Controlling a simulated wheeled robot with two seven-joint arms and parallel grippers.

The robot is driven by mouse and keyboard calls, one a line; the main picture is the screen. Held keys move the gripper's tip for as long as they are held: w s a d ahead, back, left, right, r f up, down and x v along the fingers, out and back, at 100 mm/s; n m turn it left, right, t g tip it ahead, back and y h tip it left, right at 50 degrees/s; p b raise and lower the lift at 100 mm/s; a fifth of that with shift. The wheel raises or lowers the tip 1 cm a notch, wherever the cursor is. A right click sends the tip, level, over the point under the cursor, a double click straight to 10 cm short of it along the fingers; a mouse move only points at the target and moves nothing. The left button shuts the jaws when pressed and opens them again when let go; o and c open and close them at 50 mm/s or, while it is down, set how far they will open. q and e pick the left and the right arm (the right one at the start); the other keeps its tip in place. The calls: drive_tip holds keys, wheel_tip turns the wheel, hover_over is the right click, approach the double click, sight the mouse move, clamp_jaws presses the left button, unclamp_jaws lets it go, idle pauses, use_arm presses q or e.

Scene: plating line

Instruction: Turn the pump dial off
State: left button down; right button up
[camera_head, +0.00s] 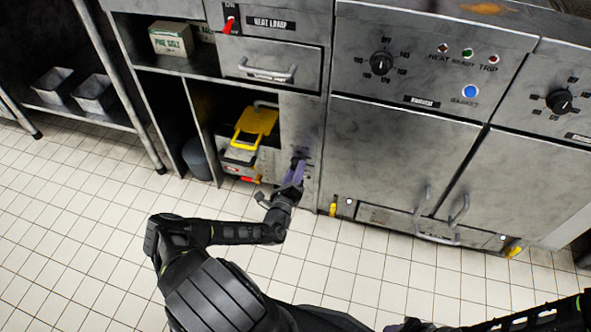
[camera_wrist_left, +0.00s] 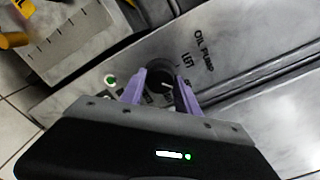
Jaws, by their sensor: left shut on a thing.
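The pump dial (camera_wrist_left: 160,74) is a dark round knob on a grey metal panel, under the printed words "OIL PUMP" and "LEFT". My left gripper (camera_wrist_left: 160,92) has its two purple fingers on either side of the dial and is shut on it. Part of the dial is hidden by the fingers and gripper body. In the head view my left gripper (camera_head: 297,172) reaches the narrow panel beside the open compartment; the dial is mostly hidden there. My right gripper cannot be made out; only a part of my right arm shows at the bottom right.
A green light (camera_wrist_left: 110,80) sits left of the dial. A yellow-handled unit (camera_head: 256,124) stands in the open compartment left of the panel. Fryer doors (camera_head: 400,150) with handles (camera_head: 459,210) are to the right. The tiled floor (camera_head: 70,200) is clear at left.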

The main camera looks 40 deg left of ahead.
use_arm(q)
drive_tip(key=shift+w+a+r, duration=0.1)
drive_tip(key=shift+a+r, duration=0.05)
drive_tip(key=shift+r, duration=0.05)
drive_tip(key=c, duration=0.9)
unclamp_jaws()
drive_tip(key=shift+p+v, duration=1.15)
drive_tip(key=shift+v, duration=2.9)
drive_tip(key=shift+f, duration=0.2)
